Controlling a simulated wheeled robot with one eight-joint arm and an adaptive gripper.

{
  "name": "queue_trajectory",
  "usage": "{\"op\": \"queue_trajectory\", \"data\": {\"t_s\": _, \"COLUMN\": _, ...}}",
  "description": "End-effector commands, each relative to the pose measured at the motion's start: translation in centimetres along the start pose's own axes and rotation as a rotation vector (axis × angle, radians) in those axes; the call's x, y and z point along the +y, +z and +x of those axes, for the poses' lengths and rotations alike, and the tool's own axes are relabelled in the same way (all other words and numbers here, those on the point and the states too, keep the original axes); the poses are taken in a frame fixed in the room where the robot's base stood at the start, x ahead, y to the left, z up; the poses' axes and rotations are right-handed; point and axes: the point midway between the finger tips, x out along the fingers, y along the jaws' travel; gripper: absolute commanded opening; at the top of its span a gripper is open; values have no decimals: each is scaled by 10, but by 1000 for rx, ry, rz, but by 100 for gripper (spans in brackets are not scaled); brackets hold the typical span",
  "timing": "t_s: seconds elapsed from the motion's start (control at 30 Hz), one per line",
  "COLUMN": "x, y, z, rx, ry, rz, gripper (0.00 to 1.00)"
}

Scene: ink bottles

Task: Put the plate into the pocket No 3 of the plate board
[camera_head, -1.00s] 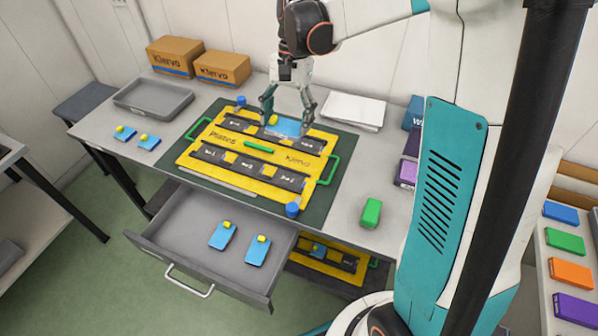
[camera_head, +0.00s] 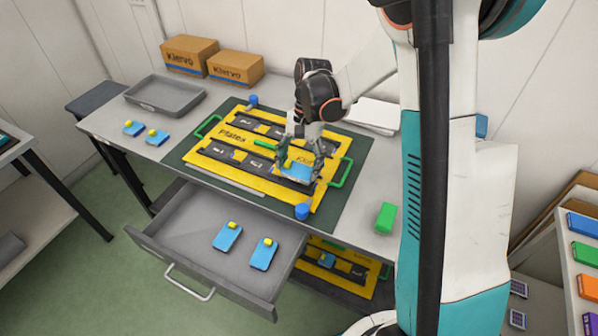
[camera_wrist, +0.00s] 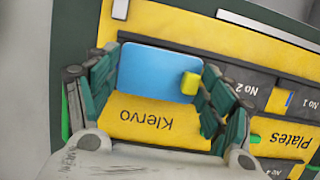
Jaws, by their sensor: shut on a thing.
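My gripper (camera_head: 303,166) is shut on a blue plate (camera_head: 297,173) with a yellow knob, at the front right of the yellow plate board (camera_head: 233,190). In the wrist view the same plate (camera_wrist: 155,70) lies between the fingers (camera_wrist: 158,84), its yellow knob by the right finger. It covers most of the dark pocket beside pocket No 2 (camera_wrist: 248,85), the place of pocket No 3. Its number is hidden. A dark strip of the pocket shows along one edge. I cannot tell whether the plate is seated or just above.
Two blue plates (camera_head: 227,237) lie in the open drawer (camera_head: 180,230), and two more (camera_head: 133,128) on the table near the grey tray (camera_head: 165,106). A blue cylinder (camera_head: 302,211) and a green handle (camera_head: 341,172) stand near my gripper. A green block (camera_head: 386,217) sits right.

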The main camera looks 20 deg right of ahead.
Motion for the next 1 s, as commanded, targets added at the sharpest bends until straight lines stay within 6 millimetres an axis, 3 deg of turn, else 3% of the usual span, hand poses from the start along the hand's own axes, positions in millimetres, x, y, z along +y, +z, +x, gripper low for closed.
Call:
{"op": "queue_trajectory", "data": {"t_s": 0.13, "x": 0, "y": -7, "z": 22, "rx": 0, "ry": 0, "rz": 0, "gripper": 50}}
{"op": "queue_trajectory", "data": {"t_s": 0.53, "x": 0, "y": -8, "z": 26, "rx": 0, "ry": 0, "rz": 0, "gripper": 50}}
{"op": "queue_trajectory", "data": {"t_s": 0.57, "x": 0, "y": -8, "z": 26, "rx": 0, "ry": 0, "rz": 0, "gripper": 79}}
{"op": "queue_trajectory", "data": {"t_s": 0.63, "x": 0, "y": -8, "z": 26, "rx": 0, "ry": 0, "rz": 0, "gripper": 94}}
{"op": "queue_trajectory", "data": {"t_s": 1.0, "x": 0, "y": -8, "z": 25, "rx": 0, "ry": 0, "rz": 0, "gripper": 94}}
